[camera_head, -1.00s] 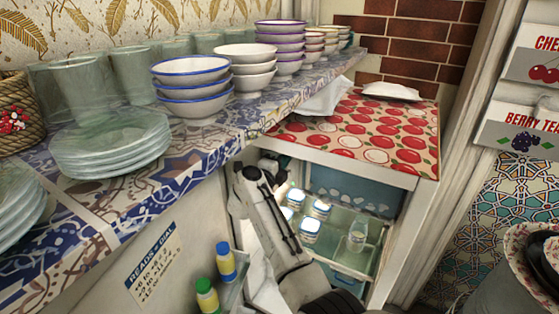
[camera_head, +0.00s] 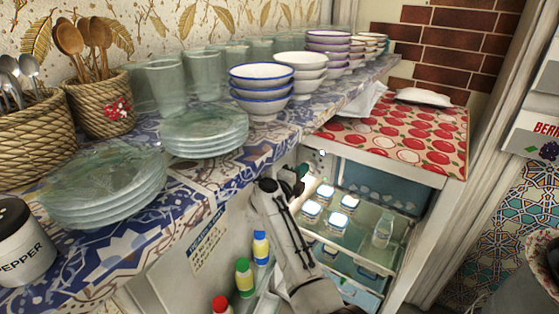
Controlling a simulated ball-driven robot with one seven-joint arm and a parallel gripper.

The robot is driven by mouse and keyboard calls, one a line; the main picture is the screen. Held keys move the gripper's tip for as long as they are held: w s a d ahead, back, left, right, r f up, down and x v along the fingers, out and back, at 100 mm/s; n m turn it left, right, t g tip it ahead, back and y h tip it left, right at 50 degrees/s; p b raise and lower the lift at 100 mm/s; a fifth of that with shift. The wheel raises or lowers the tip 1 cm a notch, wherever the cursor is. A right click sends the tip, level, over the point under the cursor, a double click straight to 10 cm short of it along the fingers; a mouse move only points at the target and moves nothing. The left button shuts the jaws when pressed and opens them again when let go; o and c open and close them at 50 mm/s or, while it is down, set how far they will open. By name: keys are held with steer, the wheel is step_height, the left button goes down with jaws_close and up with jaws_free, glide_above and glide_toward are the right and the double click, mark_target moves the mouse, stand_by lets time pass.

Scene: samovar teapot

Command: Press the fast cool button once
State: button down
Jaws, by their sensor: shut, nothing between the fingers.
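The open fridge (camera_head: 440,215) stands at right of centre, under the red apple-patterned cloth. My pale arm rises in front of its left side, and my gripper (camera_head: 302,172) is a small dark shape at the fridge's upper left inner edge. It is shut and empty, with its fingertips mostly hidden. A small pale spot (camera_head: 322,153) shows just above and right of it, under the fridge's top edge. I cannot tell whether this spot is the fast cool button, or whether my gripper touches anything.
Lit jars (camera_head: 325,192) and a glass (camera_head: 383,231) stand on the fridge shelf. Bottles (camera_head: 244,277) stand left of my arm. The patterned counter (camera_head: 185,205) above holds plates, bowls (camera_head: 262,92), tumblers and spoon baskets.

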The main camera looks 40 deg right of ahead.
steer(key=a+r+n+t+y+p, duration=0.2)
steer(key=a+r+n+t+y, duration=0.1)
steer(key=a+n+t+y, duration=1.25)
steer(key=s+a+f+n+g+y+p, duration=0.2)
steer(key=s+a+f+n+g+y, duration=0.3)
steer(key=s+a+f+n+g, duration=0.6)
steer(key=s+d+f+n+g+p, duration=0.1)
steer(key=s+f+n, duration=0.1)
steer(key=s, duration=0.4)
steer(key=s+d+f+n+g, duration=0.1)
steer(key=s+f+n, duration=0.15)
steer(key=s, duration=0.45)
steer(key=s+d+g+h, duration=0.1)
steer(key=s+g, duration=0.3)
steer(key=s, duration=0.6)
steer(key=s+d+r+g+h+p, duration=0.1)
steer(key=s+d+g+h, duration=0.1)
steer(key=s, duration=0.8)
steer(key=shift+s+d+n+g+h, duration=0.3)
steer(key=shift+g+h, duration=0.05)
steer(key=shift+g, duration=0.5)
